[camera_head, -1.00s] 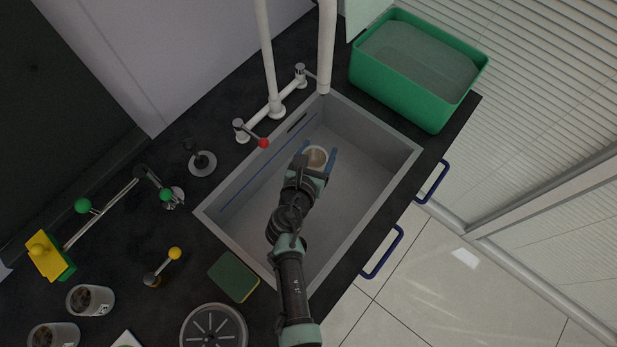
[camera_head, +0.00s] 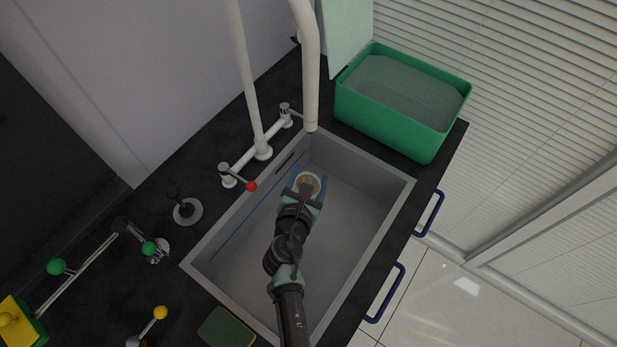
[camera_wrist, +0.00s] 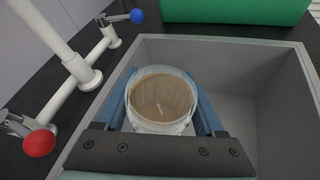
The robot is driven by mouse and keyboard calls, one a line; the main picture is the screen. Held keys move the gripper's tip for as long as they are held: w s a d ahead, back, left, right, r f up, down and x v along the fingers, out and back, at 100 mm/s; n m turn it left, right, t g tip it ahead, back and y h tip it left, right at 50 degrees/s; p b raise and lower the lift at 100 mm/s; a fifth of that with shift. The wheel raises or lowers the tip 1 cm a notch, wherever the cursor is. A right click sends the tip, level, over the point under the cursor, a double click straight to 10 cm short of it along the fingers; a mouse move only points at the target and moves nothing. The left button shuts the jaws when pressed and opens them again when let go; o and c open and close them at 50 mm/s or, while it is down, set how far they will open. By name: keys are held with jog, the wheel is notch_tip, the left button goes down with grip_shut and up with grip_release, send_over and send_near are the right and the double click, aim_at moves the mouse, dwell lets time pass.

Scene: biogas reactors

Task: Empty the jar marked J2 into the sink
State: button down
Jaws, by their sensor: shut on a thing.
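My gripper (camera_head: 309,188) is shut on a clear round jar (camera_head: 307,182), with one blue finger on each side of it. In the wrist view the jar (camera_wrist: 160,101) is open at the top and holds brown contents. It looks about upright. No label shows on it, so I cannot tell whether it is J2. The gripper and jar are over the grey sink (camera_head: 352,235), near its back left side. I cannot tell how high above the bottom they are.
A white tap with a red-knobbed lever (camera_head: 250,186) stands behind the sink. A green tub (camera_head: 385,130) is at the back right. A green sponge (camera_head: 226,328) and a yellow-knobbed valve (camera_head: 160,313) are at the front left. Blue handles (camera_head: 385,293) line the counter front.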

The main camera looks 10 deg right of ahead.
jog(key=shift+d+f+m+y+b, duration=0.1)
jog(key=shift+f+m+y+b, duration=0.2)
jog(key=shift+f+m+b, duration=0.35)
jog(key=shift+f+m+t+y+b, duration=0.25)
jog(key=shift+m+t+y+b, duration=0.65)
jog(key=shift+m+b, duration=0.75)
jog(key=shift+s+d+t+b, duration=0.1)
jog(key=shift+t+b, duration=0.2)
jog(key=m, duration=0.1)
jog(key=r+m+t+y+b, duration=0.1)
jog(key=m, duration=0.1)
jog(key=shift+s+d+r+m, duration=0.1)
jog(key=shift+d+r+m, duration=0.1)
jog(key=shift+m, duration=0.1)
jog(key=m, duration=0.1)
jog(key=m+t+b, duration=0.1)
jog(key=d, duration=0.1)
jog(key=shift+s+r+m+t, duration=0.25)
jog(key=shift+r+m+t, duration=0.15)
jog(key=m+b, duration=0.1)
jog(key=d+r+m+t+b, duration=0.1)
jog(key=m, duration=0.1)
jog(key=s+m+b, duration=0.1)
jog(key=shift+d+r+m+t+h, duration=0.25)
jog(key=shift+r+m+t+h, duration=0.05)
jog(key=shift+r+m+h, duration=0.1)
jog(key=shift+r, duration=0.1)
